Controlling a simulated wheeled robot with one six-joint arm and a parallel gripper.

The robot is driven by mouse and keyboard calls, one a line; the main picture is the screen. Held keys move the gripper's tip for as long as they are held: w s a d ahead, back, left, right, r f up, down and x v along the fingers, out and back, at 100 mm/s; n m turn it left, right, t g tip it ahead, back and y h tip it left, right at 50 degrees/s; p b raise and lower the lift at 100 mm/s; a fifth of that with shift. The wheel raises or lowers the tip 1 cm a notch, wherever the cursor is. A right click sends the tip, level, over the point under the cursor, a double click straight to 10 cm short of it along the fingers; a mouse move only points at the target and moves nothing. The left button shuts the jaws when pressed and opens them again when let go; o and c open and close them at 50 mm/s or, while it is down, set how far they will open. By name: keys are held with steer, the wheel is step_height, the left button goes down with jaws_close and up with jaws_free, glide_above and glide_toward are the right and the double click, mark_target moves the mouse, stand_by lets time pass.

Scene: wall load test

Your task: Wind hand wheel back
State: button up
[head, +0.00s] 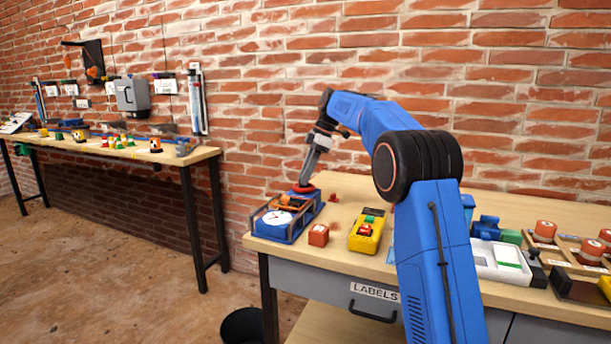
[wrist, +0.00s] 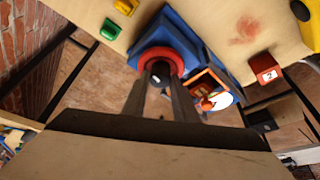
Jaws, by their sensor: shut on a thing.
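The red hand wheel (head: 304,188) sits at the far end of a blue fixture (head: 290,233) on the workbench. My gripper (head: 305,181) reaches down onto it from above. In the wrist view the hand wheel (wrist: 142,55) is a red ring on the blue fixture (wrist: 205,40). There my gripper (wrist: 160,78) has both fingers close together at the dark middle of the wheel, shut on it. The fixture's near end carries a white round dial (head: 277,217) with a red pointer; an orange part (head: 285,200) lies behind it. The wheel's exact turn cannot be told.
A red block (head: 318,236) and a yellow box (head: 366,232) with green and red buttons stand right of the fixture. The brick wall (head: 270,120) is close behind. A white device (head: 497,262) and red-capped pieces (head: 545,231) fill the bench's right.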

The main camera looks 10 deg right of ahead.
steer(key=shift+w+n+g, duration=0.1)
steer(key=shift+n+g, duration=0.4)
steer(key=shift+n, duration=0.6)
steer(key=o, duration=1)
steer(key=shift+o, duration=0.2)
steer(key=shift+r, duration=0.15)
